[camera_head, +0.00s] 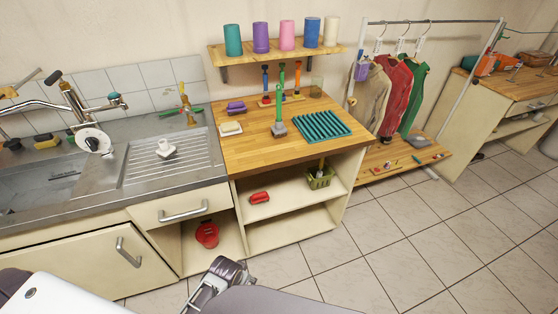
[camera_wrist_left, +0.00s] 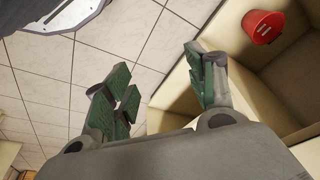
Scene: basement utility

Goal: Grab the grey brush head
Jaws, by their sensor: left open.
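A grey brush head (camera_head: 278,129) sits on the wooden worktop, with a green handle (camera_head: 280,107) standing upright from it. It is left of the teal slatted rack. I cannot tell whether the handle is fixed to it. My left gripper (camera_wrist_left: 158,88) is open and empty in the left wrist view, its green-padded fingers apart above the tiled floor, in front of the low cabinets. It is well below and away from the brush head. My right gripper is not in view.
The teal rack (camera_head: 321,126) lies right of the brush head. A purple brush (camera_head: 236,107) and a white soap-like block (camera_head: 230,128) lie left. A tool stand (camera_head: 293,98) is behind, under the shelf (camera_head: 265,56). A red bucket (camera_wrist_left: 263,26) sits in the open cabinet. The worktop front is clear.

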